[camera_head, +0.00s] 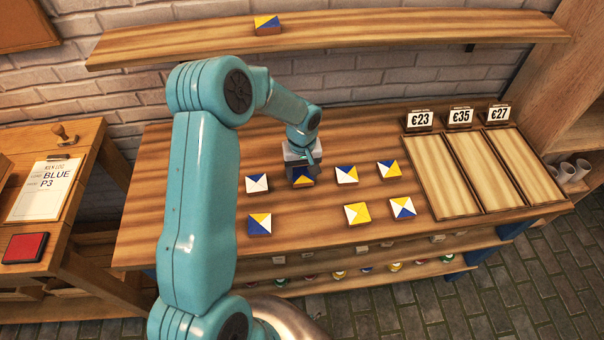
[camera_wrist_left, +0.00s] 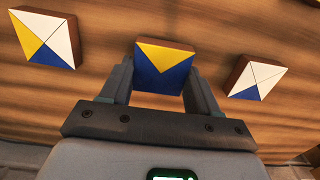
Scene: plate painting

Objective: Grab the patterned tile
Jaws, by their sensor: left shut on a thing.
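My left gripper (camera_head: 302,170) reaches down onto the wooden table and is shut on a blue and yellow patterned tile (camera_head: 303,181). In the left wrist view the held tile (camera_wrist_left: 165,66) sits between the two fingers of the gripper (camera_wrist_left: 160,84), with a yellow triangle on blue. I cannot tell whether it is still touching the table. A blue and white tile (camera_head: 256,184) lies to its left and a yellow, white and blue tile (camera_head: 346,174) to its right. My right gripper is not in view.
Three wooden trays (camera_head: 441,177) with price signs stand at the table's right. A wall shelf (camera_head: 350,30) holds one tile (camera_head: 267,25). A side table with a clipboard (camera_head: 44,188) is at left.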

